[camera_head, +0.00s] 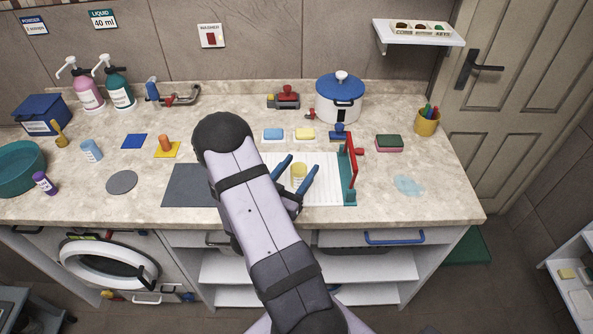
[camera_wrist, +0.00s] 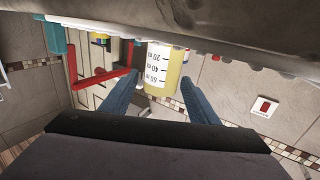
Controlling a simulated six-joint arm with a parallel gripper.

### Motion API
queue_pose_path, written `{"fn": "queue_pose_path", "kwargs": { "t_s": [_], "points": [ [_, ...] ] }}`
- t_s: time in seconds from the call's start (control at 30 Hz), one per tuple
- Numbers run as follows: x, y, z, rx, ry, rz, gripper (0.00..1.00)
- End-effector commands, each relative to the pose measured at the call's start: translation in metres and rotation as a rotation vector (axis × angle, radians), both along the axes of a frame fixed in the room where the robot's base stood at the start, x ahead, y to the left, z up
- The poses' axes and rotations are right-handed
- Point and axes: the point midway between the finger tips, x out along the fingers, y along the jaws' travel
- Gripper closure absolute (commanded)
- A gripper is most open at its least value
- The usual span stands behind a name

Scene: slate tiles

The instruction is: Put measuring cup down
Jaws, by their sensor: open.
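The measuring cup (camera_head: 299,172) is a small pale-yellow cup, apparently standing upright on the white ribbed draining board (camera_head: 327,190). My gripper (camera_head: 300,164) is open, with one blue finger on each side of the cup. In the wrist view gaps show between the fingers (camera_wrist: 159,85) and the cup. The cup's contact with the board is not clearly visible.
A red rail on a teal base (camera_head: 349,185) stands close to the right of the cup. A dark mat (camera_head: 186,186) lies left of my arm. Sponges (camera_head: 304,134) and a blue-lidded pot (camera_head: 339,105) are behind. The right front counter is mostly clear beside a pale-blue puddle (camera_head: 408,185).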

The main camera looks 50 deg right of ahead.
Motion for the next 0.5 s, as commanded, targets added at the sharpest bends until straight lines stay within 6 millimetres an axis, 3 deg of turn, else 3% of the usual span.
{"fn": "queue_pose_path", "kwargs": {
  "t_s": [0.17, 0.5],
  "points": [
    [0.000, 0.001, 0.004, 0.000, 0.000, 0.001, 0.45],
    [-0.011, 0.046, 0.000, 0.000, 0.000, 0.007, 0.45]
  ]
}}
